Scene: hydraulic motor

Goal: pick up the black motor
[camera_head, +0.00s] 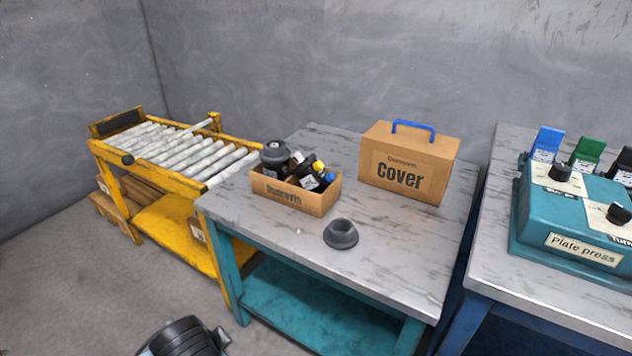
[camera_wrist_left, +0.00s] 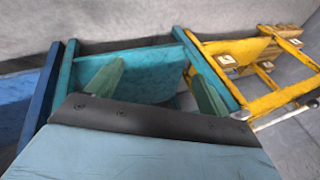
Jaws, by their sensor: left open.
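An open cardboard box (camera_head: 290,197) stands on the grey-topped table in the head view. It holds dark motor-like parts: a rounded dark grey one (camera_head: 275,153) at the left and a black one (camera_head: 310,181) with white labels and yellow and blue ends at the right. The box wall hides their lower parts. A dark grey flanged ring-like part (camera_head: 341,234) lies alone on the table in front of the box. My left gripper (camera_wrist_left: 157,88) shows in the left wrist view, its two green fingers apart with nothing between them. It is away from the box. My right gripper is not in view.
A closed cardboard box marked Cover (camera_head: 408,166), with a blue handle, stands at the table's back right. A yellow roller conveyor (camera_head: 165,150) is at the left. A teal plate press (camera_head: 570,220) stands on the right table. The table's front right (camera_head: 400,270) is clear.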

